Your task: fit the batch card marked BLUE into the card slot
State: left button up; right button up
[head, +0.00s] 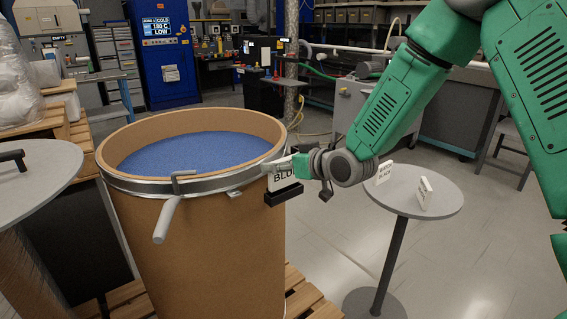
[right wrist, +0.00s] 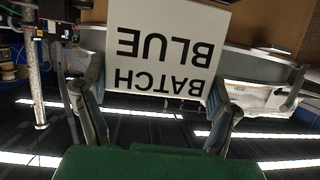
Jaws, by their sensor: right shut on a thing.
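In the right wrist view the card (right wrist: 165,45) shows upside down as BATCH BLUE. My right gripper (head: 298,165) is shut on the card, with a finger at each side edge (right wrist: 155,95). The black card slot (head: 284,196) is on the side of the brown drum (head: 195,245), below the rim. The card stands roughly upright right above the slot; I cannot tell whether its lower edge is inside. My left gripper is not in view.
The drum holds blue pellets (head: 195,150) and has a metal clamp ring with a lever (head: 168,215). A round grey table (head: 412,200) at right carries two other white cards (head: 383,173), (head: 425,192). A grey lid with a black handle (head: 12,157) is at left.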

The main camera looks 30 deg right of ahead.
aim_at(286, 173)
dwell(0.4)
jog(key=shift+f+b, duration=0.85)
jog(key=shift+f, duration=0.7)
jog(key=o, duration=1.2)
jog(key=shift+s, duration=0.1)
jog(key=shift+s+r, duration=0.15)
jog(key=shift+s, duration=0.05)
jog(key=v, duration=1.1)
jog(key=shift+s, duration=0.15)
